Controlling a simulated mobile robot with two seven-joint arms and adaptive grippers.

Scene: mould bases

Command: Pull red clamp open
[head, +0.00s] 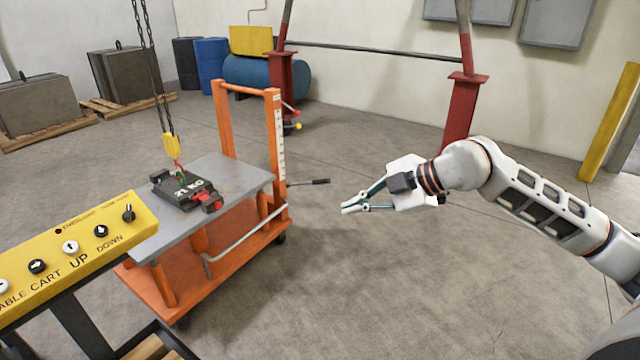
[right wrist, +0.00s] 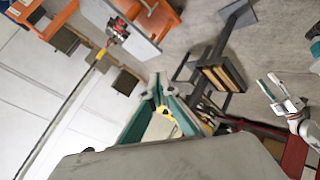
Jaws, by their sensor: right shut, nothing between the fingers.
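The red clamp (head: 206,198) is at the front right edge of a dark mould base (head: 178,188) on the grey top of an orange cart. Whether it is open or closed is too small to tell. Red parts on the mould also show in the right wrist view (right wrist: 119,31). My right gripper (head: 348,208) is shut and empty, in the air to the right of the cart, well apart from the clamp. Its teal fingers show in the right wrist view (right wrist: 158,88). My left gripper (right wrist: 274,90) appears at the right of that view, small, its opening unclear.
A yellow hook (head: 171,146) hangs on a chain over the mould. The orange cart (head: 273,135) has a push handle and a lever (head: 308,182) sticking out right. A yellow control panel (head: 75,250) stands at front left. The floor around my right gripper is clear.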

